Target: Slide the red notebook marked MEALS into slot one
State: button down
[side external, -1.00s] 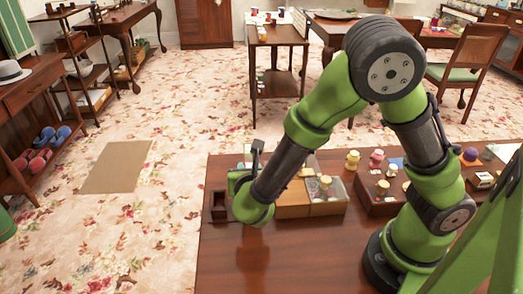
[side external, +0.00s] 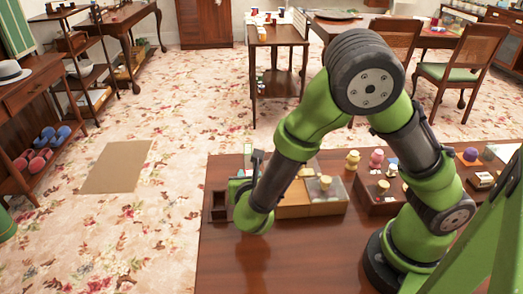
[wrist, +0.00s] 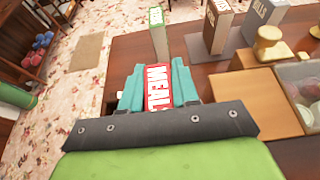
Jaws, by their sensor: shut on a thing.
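The red notebook (wrist: 157,84) with white letters reading MEAL shows in the wrist view, its last part hidden by my gripper. My gripper (wrist: 158,88) has teal fingers closed on both sides of it. In the side external view my gripper (side external: 240,188) is low over the left end of the table, mostly hidden by my own wrist, and the notebook cannot be made out there. A green and white book (wrist: 158,32) stands upright just beyond the notebook. No slot is clearly visible around the notebook's lower edge.
A small dark wooden box (side external: 218,206) sits at the table's left edge. Upright brown (wrist: 215,25) and grey (wrist: 264,20) books stand to the right in the wrist view. A tan box (wrist: 250,95) and a clear-topped bin (side external: 326,190) lie right of my gripper. The front tabletop is clear.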

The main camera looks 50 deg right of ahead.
jog(key=shift+f, duration=0.95)
jog(key=c, duration=0.8)
grip_release()
jog(key=v, duration=1.7)
